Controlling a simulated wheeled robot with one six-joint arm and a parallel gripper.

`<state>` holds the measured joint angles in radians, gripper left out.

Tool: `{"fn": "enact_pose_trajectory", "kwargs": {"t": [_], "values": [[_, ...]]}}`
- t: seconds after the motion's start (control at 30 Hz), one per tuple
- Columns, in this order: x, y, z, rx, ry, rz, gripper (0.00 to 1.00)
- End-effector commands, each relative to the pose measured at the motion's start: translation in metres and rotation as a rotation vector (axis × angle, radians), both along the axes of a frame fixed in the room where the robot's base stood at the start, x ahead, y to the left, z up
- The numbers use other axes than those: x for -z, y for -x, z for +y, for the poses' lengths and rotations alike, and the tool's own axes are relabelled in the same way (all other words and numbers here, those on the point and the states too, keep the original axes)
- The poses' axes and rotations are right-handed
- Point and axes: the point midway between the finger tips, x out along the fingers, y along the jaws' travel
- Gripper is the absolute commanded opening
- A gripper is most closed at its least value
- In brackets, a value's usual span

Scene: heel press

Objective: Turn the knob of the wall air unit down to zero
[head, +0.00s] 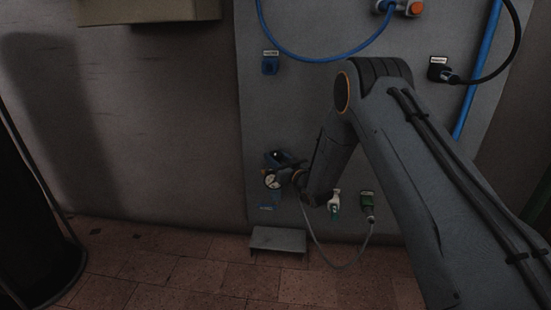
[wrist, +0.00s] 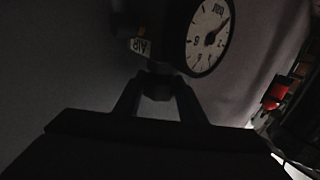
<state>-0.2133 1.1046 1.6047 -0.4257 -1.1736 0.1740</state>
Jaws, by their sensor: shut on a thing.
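The wall air unit (head: 276,197) is low on the grey panel, a blue-and-black body with a small round gauge (head: 272,181). In the wrist view the gauge (wrist: 208,38) has a white dial, and its dark needle points to the upper right of the picture. An AIR label (wrist: 140,46) is beside it. My gripper (head: 291,177) reaches the unit from the right. In the wrist view its two fingers (wrist: 157,82) are shut on the dark knob (wrist: 159,68) under the unit's body. The knob is mostly hidden in shadow and by the fingers.
A grey step (head: 278,240) stands on the tiled floor below the unit. Bare wall lies left.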

Motion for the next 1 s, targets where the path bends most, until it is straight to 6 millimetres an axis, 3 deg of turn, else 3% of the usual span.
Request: {"fn": "enact_pose_trajectory", "kwargs": {"t": [0.47, 0.5, 0.6, 1.0], "values": [[-0.0008, -0.0002, -0.0006, -0.051, 0.001, -0.001, 0.14], [-0.0008, -0.0001, -0.0007, -0.051, 0.001, -0.001, 0.42], [-0.0006, -0.0002, -0.0007, -0.051, 0.001, -0.001, 0.55], [-0.0006, -0.0011, -0.0024, -0.041, -0.001, 0.001, 0.55]]}}
